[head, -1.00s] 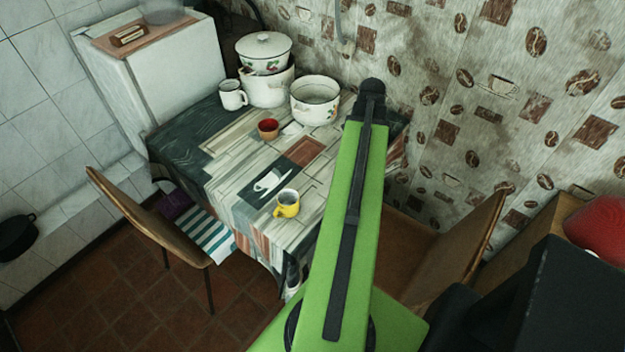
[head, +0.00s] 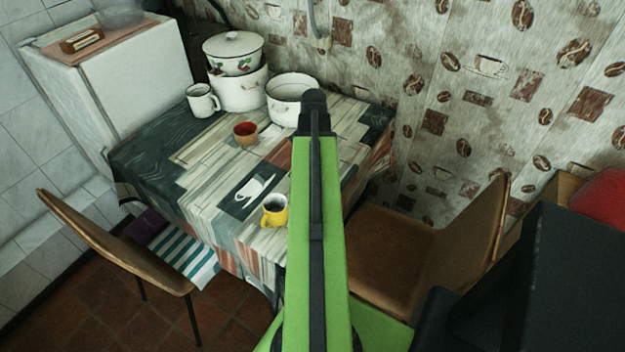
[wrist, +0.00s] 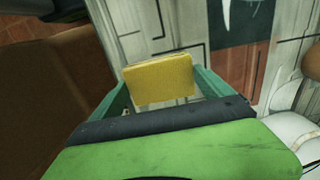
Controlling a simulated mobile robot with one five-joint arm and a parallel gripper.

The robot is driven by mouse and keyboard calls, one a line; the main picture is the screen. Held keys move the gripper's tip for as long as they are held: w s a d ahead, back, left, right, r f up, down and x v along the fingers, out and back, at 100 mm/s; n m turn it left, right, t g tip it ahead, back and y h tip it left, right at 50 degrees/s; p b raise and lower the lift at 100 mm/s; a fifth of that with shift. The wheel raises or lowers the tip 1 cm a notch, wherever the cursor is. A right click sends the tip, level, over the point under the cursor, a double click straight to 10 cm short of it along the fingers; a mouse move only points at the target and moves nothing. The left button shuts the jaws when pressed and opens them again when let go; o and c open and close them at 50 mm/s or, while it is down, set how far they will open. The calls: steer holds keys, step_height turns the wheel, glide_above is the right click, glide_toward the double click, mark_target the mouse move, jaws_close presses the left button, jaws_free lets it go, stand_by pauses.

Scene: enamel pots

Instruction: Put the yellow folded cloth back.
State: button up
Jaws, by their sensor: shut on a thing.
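The yellow folded cloth (wrist: 158,80) shows in the wrist view, a flat rectangle between the two green fingers of my gripper (wrist: 157,88). The gripper is shut on it. The patterned tablecloth lies beyond and below it in that view; I cannot tell the exact gap. In the head view my green arm stretches up the middle of the picture towards the table. The gripper and the cloth are hidden there behind the arm.
Chairs stand at left (head: 120,245) and right (head: 400,245). The table's left front is clear.

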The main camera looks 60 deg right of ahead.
steer(key=shift+w+f, duration=0.2)
steer(key=shift+w, duration=0.05)
step_height(320, 180, down, 4)
steer(key=b, duration=0.4)
steer(key=shift+f, duration=0.15)
steer(key=shift+r, duration=0.25)
steer(key=shift+f, duration=0.2)
steer(key=o, duration=0.9)
step_height(320, 180, up, 13)
steer(key=p, duration=1.2)
steer(key=shift+f, duration=0.3)
